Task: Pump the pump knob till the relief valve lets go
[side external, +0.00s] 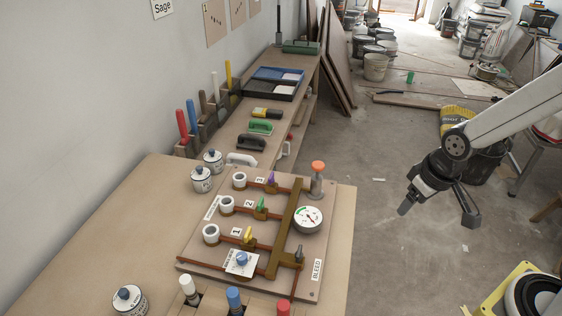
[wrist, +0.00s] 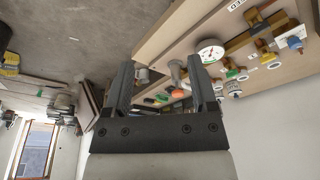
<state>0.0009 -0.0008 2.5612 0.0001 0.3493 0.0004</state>
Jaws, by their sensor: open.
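The orange pump knob (side external: 318,167) tops a grey post at the far right corner of the pipe board (side external: 316,225). In the wrist view the orange knob (wrist: 178,94) shows between my fingers but farther off. My gripper (side external: 438,213) is open and empty, over the floor right of the bench, apart from the knob. Its two fingers also show in the wrist view (wrist: 161,85). A round white gauge (side external: 307,219) with red and green marks sits beside the post; its reading is too small to tell. I cannot tell which fitting is the relief valve.
The board carries purple (side external: 271,178), green (side external: 261,204) and yellow (side external: 248,235) valve handles, a blue knob on a white plate (side external: 240,263), and a grey fitting (side external: 299,253) near the BLEED label. Painted cans (side external: 201,179) stand left. Open floor lies between bench and arm.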

